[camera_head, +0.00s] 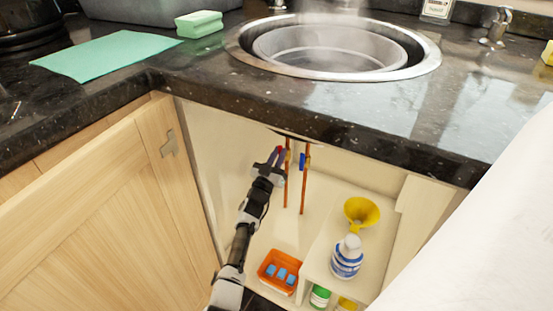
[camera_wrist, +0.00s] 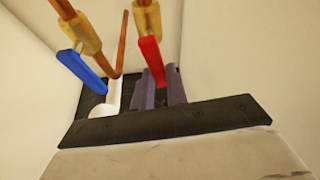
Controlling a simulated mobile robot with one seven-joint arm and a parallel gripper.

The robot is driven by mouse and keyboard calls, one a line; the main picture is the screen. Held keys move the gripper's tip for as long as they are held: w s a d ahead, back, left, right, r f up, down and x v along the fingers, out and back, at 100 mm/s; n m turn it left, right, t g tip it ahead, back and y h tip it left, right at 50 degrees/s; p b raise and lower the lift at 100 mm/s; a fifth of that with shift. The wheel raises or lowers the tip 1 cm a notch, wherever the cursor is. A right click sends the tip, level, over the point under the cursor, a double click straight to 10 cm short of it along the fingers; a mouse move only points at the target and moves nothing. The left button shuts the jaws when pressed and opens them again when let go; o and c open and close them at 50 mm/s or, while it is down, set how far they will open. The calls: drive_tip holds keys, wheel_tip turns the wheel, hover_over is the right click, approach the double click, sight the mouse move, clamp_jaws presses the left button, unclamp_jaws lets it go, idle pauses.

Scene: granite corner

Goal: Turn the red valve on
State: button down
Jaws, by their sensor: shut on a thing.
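The red valve's lever (camera_wrist: 151,60) extends from a brass valve body (camera_wrist: 147,18) on a copper pipe. In the head view the red lever (camera_head: 281,151) shows only as a small patch at my gripper's tip, under the sink. My gripper (camera_wrist: 160,90) is shut on the red lever, whose lower end lies between the two grey-purple fingers. In the head view my gripper (camera_head: 275,160) reaches into the open cabinet from below. I cannot tell the lever's exact angle to its pipe.
A blue valve lever (camera_wrist: 82,70) on a second copper pipe is close beside. Below are an orange tray (camera_head: 266,273) with blue blocks and a shelf with a yellow funnel (camera_head: 361,210) and a white-blue bottle (camera_head: 347,262). The dark counter edge (camera_head: 330,130) overhangs; a wooden door (camera_head: 120,210) stands left.

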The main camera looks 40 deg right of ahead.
drive_tip(key=shift+s+m+g, duration=0.2)
drive_tip(key=shift+m+g, duration=0.3)
drive_tip(key=shift+m, duration=0.6)
drive_tip(key=shift+d, duration=0.1)
drive_tip(key=c, duration=1.4)
unclamp_jaws()
drive_tip(key=shift+h, duration=0.3)
drive_tip(key=p+v, duration=0.4)
drive_tip(key=v, duration=0.3)
drive_tip(key=shift+s+a, duration=0.15)
drive_tip(key=shift+a, duration=0.05)
drive_tip(key=shift+f, duration=0.1)
